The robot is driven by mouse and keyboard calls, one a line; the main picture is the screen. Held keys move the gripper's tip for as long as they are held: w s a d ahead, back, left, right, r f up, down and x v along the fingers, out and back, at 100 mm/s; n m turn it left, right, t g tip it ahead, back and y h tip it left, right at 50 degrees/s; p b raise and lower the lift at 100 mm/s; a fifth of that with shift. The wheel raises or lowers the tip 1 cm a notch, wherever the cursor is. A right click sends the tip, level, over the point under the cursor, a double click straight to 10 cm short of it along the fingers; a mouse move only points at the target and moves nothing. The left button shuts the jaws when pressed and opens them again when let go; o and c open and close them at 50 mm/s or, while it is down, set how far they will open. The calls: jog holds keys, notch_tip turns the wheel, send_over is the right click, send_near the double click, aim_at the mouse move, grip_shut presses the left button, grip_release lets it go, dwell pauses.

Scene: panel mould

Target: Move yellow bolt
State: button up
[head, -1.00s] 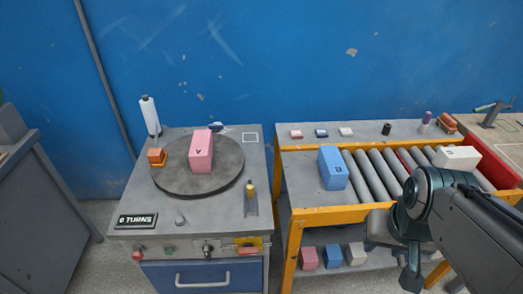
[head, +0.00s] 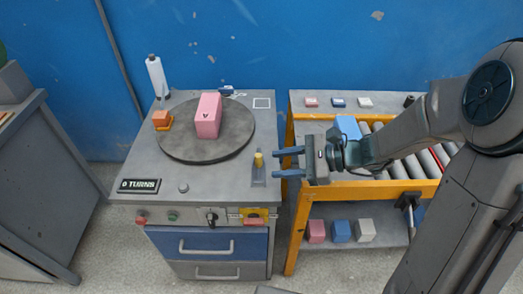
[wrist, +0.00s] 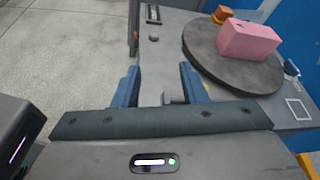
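The yellow bolt (head: 258,160) stands upright in a grey slotted bracket (head: 258,179) at the right side of the workbench top. My gripper (head: 275,163) points left at the bench's right edge, just right of the bolt, with its two blue fingers apart and nothing seen between them. Whether it touches the bolt or how high it is above the bench, I cannot tell. In the wrist view the fingers (wrist: 160,82) are spread over the grey bench top.
A dark turntable (head: 235,148) carries a pink block (head: 208,117) and an orange block (head: 162,119). A white bottle (head: 157,76) stands behind. A "0 TURNS" sign (head: 138,186) and a grey button (head: 184,188) sit at the front. A roller conveyor (head: 400,172) with a blue block (head: 348,127) is right.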

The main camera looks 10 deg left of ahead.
jog(key=w+a+m+t+y, duration=0.1)
jog(key=w+m+t+y, duration=0.2)
jog(key=w+m, duration=0.25)
jog(key=t+b, duration=0.1)
send_near(259, 155)
jog(key=a, duration=0.3)
jog(key=shift+m+y, duration=0.3)
jog(key=shift+m, duration=0.05)
jog(key=a, duration=0.3)
jog(key=w+a+f, duration=0.1)
jog(key=a, duration=0.1)
jog(key=shift+a, duration=0.3)
jog(key=shift+w+a, duration=0.25)
jog(key=shift+a, duration=0.5)
grip_shut()
